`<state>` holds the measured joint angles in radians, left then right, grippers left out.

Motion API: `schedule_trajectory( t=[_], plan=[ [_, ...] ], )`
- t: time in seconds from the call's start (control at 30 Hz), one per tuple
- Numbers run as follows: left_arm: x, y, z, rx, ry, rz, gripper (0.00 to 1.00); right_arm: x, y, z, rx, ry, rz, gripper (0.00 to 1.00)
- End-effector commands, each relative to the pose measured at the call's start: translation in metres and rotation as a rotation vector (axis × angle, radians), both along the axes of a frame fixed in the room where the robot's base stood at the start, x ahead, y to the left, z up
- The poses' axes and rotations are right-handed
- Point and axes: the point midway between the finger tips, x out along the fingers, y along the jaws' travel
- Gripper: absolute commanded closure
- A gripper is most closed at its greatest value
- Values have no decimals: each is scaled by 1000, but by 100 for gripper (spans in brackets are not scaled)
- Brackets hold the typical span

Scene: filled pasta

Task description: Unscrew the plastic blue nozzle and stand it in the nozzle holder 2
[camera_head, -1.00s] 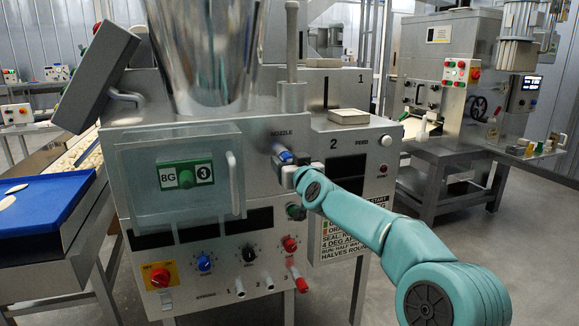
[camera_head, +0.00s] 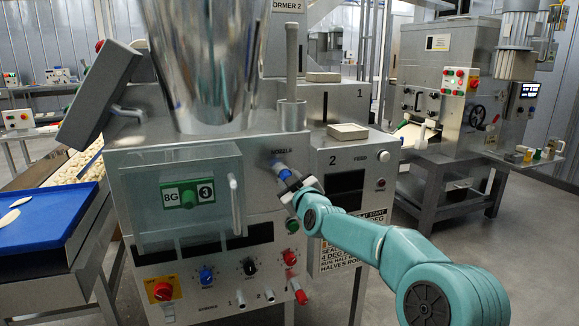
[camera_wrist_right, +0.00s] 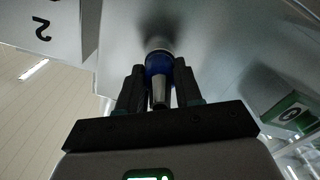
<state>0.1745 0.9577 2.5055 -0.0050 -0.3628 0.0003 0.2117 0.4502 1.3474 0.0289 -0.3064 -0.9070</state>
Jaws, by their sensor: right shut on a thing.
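The blue nozzle (camera_head: 283,171) is on the machine's front under the "NOZZLE" label. In the right wrist view the blue nozzle (camera_wrist_right: 159,66) has a blue collar and a paler tapered tip and points towards my wrist. Behind it is a metal fitting on the panel; I cannot tell whether the two are still joined. My right gripper (camera_head: 289,186) is shut on the nozzle, and its two dark fingers flank it in the right wrist view (camera_wrist_right: 160,92). My left gripper is not in view.
A clear guard door (camera_head: 180,195) with a handle is left of the nozzle. Knobs (camera_head: 249,267) and small pegs are below. A metal hopper (camera_head: 205,65) stands above. A blue tray (camera_head: 45,218) lies at the left. Open floor lies at the right.

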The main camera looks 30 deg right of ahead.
Motion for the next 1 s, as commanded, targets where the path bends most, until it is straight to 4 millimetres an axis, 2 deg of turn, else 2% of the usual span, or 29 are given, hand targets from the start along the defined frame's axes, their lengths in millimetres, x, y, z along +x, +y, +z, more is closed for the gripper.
schedule_trajectory(
  t=[0.03, 0.1, 0.2, 0.3, 0.53, 0.67, 0.8, 1.0],
  plan=[
    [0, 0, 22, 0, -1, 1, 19, 0, -1, 10, -96, 28, -2, 100],
    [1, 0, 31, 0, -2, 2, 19, -1, -1, 8, -240, 61, -1, 100],
    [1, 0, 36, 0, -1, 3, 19, 0, -1, 4, -385, 94, 0, 100],
    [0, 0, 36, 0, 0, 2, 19, -1, -1, 1, -448, 107, -1, 100],
    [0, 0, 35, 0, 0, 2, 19, -1, -1, 0, -454, 107, -2, 100],
    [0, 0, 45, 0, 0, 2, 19, -1, -1, 3, -542, 131, -1, 100],
    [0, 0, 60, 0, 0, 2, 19, -1, -1, 4, -809, 196, -1, 100],
    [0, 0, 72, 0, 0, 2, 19, -1, -1, 2, -1188, 286, 0, 100]
  ],
)
